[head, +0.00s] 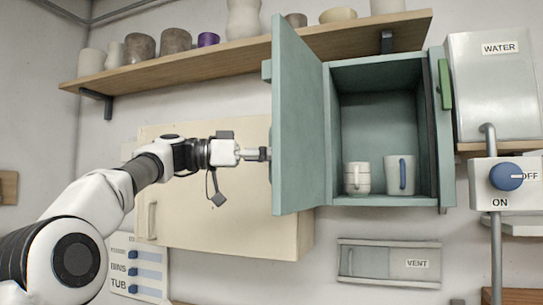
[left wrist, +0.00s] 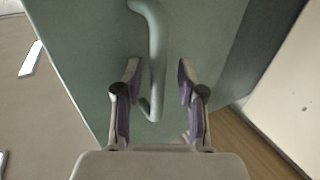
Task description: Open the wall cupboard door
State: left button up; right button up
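The teal wall cupboard (head: 388,72) stands open in the head view, its door (head: 300,125) swung out on the left side towards me. Inside, a white cup (head: 357,178) and a mug with a blue-grey handle (head: 400,174) stand on the cupboard floor. My left gripper (head: 262,154) is at the outer face of the door. In the left wrist view its two fingers (left wrist: 158,82) are apart, with the curved door handle (left wrist: 157,40) between them, nearer the left finger. I cannot tell whether they touch it. My right gripper is not in view.
A wooden shelf (head: 235,62) with several pots runs above the door. A cream cabinet (head: 225,220) is behind my left gripper. A WATER box (head: 495,95) and a blue knob (head: 506,177) are at the right. A VENT panel (head: 388,263) is below the cupboard.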

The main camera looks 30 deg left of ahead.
pick_arm(q)
jog(key=v, duration=1.2)
